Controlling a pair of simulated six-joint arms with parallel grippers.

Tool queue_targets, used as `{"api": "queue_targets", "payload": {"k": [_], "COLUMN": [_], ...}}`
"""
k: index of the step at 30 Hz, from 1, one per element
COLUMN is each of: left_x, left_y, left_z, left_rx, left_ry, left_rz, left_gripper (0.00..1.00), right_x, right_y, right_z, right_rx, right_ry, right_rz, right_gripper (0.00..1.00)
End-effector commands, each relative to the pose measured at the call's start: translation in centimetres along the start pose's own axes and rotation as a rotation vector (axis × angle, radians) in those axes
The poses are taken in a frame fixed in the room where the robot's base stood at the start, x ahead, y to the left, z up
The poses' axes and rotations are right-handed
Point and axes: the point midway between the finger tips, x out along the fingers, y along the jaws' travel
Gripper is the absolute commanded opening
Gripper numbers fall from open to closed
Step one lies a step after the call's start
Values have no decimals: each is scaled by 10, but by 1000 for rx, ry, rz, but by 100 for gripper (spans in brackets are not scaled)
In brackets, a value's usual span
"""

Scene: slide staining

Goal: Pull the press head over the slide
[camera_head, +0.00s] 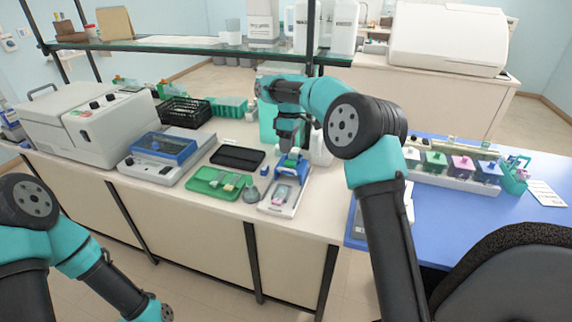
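The press (274,208) is a pale, low device near the front edge of the bench, with a blue press head (293,164) at its back end. A small slide (280,194) with a pinkish patch appears to lie on its front part, clear of the press head. My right gripper (290,149) points down at the blue press head. Its fingertips are small and partly hidden, so I cannot tell whether they grip it. My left arm is at the lower left, and its gripper is out of view.
Left of the press are a green tray (205,188) with slides, a black tray (237,158) and a small grey bulb-like object (251,194). A blue-lidded device (165,148) stands further left. Staining jars (462,166) stand on the blue mat at right. A glass shelf (180,44) runs above.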

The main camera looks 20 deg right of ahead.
Motion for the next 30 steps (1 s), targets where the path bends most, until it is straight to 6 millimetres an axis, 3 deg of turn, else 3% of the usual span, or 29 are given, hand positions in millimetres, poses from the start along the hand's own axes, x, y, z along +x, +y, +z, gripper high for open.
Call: {"api": "queue_targets", "payload": {"k": [6,13,25,30], "left_x": [0,0,0,0], "left_y": [0,0,0,0], "left_z": [0,0,0,0], "left_rx": [0,0,0,0], "left_ry": [0,0,0,0], "left_rz": [0,0,0,0], "left_gripper": [47,47,47,47], "right_x": [38,66,72,72], "right_y": [0,0,0,0], "right_z": [1,0,0,0], "right_rx": [1,0,0,0], "right_ry": [-2,-2,0,0], "right_rz": [-3,-2,0,-1], "right_gripper": [36,36,35,19]}}
